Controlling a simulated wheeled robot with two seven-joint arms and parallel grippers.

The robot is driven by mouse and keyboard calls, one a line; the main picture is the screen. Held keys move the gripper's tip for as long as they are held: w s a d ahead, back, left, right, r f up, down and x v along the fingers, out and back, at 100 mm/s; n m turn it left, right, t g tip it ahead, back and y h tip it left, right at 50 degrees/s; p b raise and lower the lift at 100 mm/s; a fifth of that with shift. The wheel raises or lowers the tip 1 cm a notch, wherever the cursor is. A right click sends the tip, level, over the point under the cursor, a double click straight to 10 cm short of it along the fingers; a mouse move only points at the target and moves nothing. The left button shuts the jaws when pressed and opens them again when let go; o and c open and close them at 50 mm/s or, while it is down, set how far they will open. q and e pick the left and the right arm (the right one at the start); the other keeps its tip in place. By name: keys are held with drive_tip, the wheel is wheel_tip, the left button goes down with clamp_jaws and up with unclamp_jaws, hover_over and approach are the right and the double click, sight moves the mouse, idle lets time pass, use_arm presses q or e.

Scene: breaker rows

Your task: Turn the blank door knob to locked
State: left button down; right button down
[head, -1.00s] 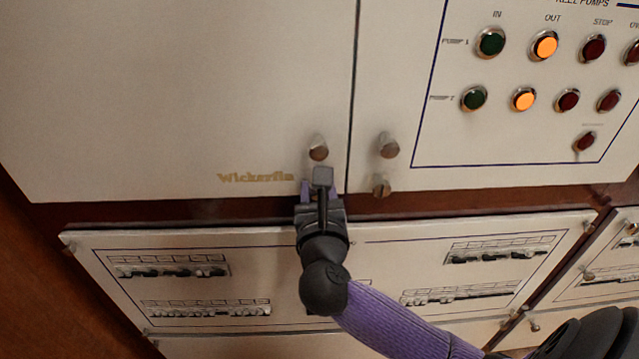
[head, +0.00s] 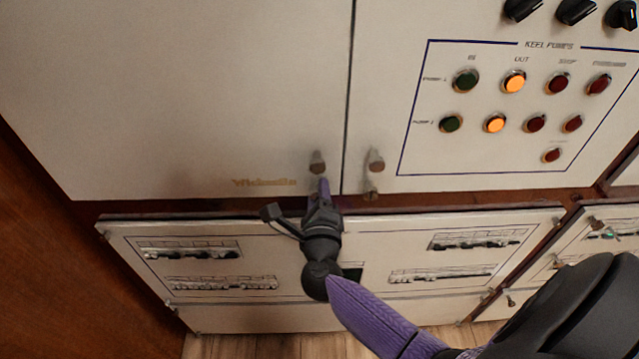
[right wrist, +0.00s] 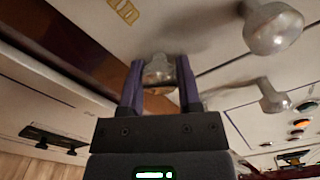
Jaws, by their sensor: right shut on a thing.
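The blank door (head: 180,90) is the large cream panel at the left, with gold lettering near its bottom edge. My right gripper (head: 322,190) is at the door's lower right corner. In the right wrist view its two purple fingers (right wrist: 159,68) are shut on a small shiny knob (right wrist: 158,76), one on each side. That knob is hidden behind the gripper in the head view. A larger metal pull (head: 317,162) sits on the same door just above the gripper; it also shows in the right wrist view (right wrist: 272,28). My left gripper is not in view.
The neighbouring door has a pull (head: 375,160), a small knob (head: 370,192) below it, and a pump panel (head: 520,110) with lit and dark buttons. Below is a breaker panel (head: 340,225) with rows of switches, close under my right arm.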

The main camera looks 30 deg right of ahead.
drive_tip(key=n+p, duration=0.2)
drive_tip(key=n, duration=0.1)
drive_tip(key=shift+r, duration=0.1)
drive_tip(key=shift+n+p, duration=0.6)
drive_tip(key=shift+n, duration=0.9)
drive_tip(key=shift+c, duration=1.5)
unclamp_jaws()
